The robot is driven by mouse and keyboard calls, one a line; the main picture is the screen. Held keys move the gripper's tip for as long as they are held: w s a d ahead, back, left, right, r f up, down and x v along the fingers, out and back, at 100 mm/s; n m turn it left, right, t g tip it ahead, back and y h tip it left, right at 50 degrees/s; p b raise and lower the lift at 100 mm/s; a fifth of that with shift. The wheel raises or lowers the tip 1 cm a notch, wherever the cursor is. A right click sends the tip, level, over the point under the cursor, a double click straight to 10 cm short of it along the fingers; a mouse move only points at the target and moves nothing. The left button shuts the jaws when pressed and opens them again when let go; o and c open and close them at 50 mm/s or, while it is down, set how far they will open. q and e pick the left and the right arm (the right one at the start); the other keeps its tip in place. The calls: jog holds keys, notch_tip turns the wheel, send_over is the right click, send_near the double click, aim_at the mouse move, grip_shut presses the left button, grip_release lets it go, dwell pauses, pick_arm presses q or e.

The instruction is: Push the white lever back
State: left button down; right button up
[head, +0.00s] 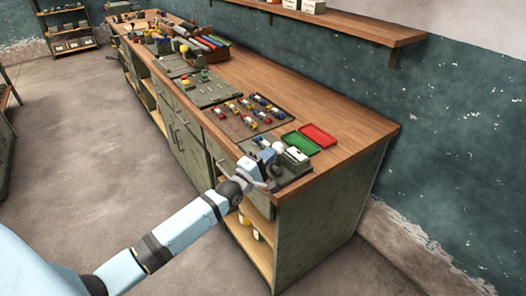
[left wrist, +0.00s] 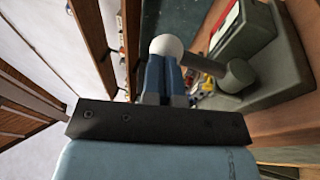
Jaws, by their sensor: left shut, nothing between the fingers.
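The white lever shows in the left wrist view as a round white knob (left wrist: 167,46) on a dark rod. The rod runs right to a grey cylindrical hub on a grey-green base (left wrist: 290,85). My left gripper (left wrist: 168,72) is shut and empty, its blue fingertips right at the knob's lower edge; I cannot tell whether they touch. In the head view the left gripper (head: 268,163) is over the near end of the workbench, beside the white knob (head: 278,147). The gripper partly hides the lever's base there. My right gripper is not in view.
A green tray (head: 301,143) and a red tray (head: 318,136) lie just behind the lever unit on the workbench (head: 345,127). A dark board with several coloured pieces (head: 230,122) lies farther left. A wall shelf (head: 350,25) hangs above. The floor (head: 90,150) to the left is clear.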

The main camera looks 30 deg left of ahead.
aim_at(276, 147)
pick_arm(q)
jog(key=shift+d+x, duration=0.2)
jog(key=shift+x, duration=1.1)
jog(key=shift+s+r, duration=0.1)
jog(key=shift+r, duration=0.15)
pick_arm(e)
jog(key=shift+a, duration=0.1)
pick_arm(q)
jog(key=shift+r, duration=0.3)
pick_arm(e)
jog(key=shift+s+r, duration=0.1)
